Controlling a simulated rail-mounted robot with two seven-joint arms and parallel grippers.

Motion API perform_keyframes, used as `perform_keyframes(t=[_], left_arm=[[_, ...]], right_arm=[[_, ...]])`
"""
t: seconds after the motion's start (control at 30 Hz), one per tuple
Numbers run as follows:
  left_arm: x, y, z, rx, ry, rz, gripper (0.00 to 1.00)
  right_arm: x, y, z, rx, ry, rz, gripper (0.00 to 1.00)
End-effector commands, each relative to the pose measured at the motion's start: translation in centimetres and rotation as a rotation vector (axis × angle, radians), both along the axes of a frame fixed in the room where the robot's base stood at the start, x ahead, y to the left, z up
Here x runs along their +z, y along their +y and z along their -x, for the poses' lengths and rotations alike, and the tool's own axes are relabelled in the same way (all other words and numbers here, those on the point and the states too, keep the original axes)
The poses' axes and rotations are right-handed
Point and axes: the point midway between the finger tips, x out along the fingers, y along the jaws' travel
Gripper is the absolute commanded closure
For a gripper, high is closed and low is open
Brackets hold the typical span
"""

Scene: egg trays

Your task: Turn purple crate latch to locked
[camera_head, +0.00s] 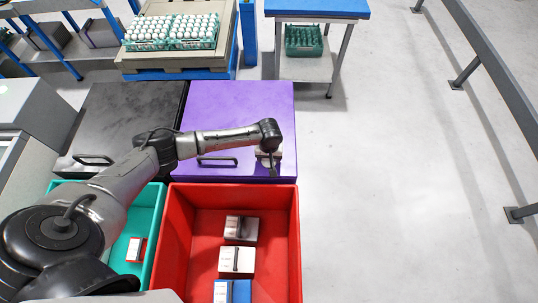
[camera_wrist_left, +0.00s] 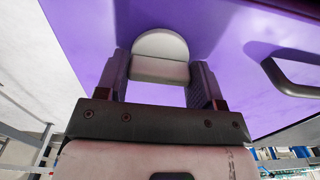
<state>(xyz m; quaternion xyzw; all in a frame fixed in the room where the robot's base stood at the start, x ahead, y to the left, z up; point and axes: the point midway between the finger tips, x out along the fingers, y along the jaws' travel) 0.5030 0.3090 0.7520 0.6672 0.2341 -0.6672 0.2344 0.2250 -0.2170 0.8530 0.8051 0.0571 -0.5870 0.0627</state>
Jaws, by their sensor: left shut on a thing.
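The purple crate (camera_head: 235,110) stands in the middle of the head view, with a dark handle (camera_head: 217,160) on its top. It also fills much of the left wrist view (camera_wrist_left: 90,35). My left gripper (camera_head: 270,163) is over the crate's near right corner. In the left wrist view its fingers (camera_wrist_left: 158,80) stand on both sides of a pale, round-ended latch (camera_wrist_left: 160,50) and are shut on it. In the head view my wrist mostly hides the latch. I cannot read its locked or unlocked position. My right gripper is not in view.
A black crate (camera_head: 125,105) stands left of the purple one. An open red bin (camera_head: 180,225) with several boxes and a teal bin (camera_head: 157,200) lie in front. A pallet (camera_head: 180,67) with egg trays and a blue-topped table (camera_head: 315,8) are behind. The floor to the right is clear.

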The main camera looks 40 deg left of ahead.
Motion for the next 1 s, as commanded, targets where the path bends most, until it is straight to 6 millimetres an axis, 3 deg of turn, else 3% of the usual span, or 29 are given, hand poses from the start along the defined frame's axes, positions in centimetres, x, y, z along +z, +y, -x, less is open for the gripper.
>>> perform_keyframes(t=[0.03, 0.33, 1.0], left_arm=[[0.5, 0.0, 0.1, -0.020, 0.004, 0.000, 0.62], [0.6, 0.0, 0.1, -0.256, 0.004, 0.001, 0.62], [0.1, 0.0, 0.0, -0.895, 0.001, 0.000, 0.62]], right_arm=[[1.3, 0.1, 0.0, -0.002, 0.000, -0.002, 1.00], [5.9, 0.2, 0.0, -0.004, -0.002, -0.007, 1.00], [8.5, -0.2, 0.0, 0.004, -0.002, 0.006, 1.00]])
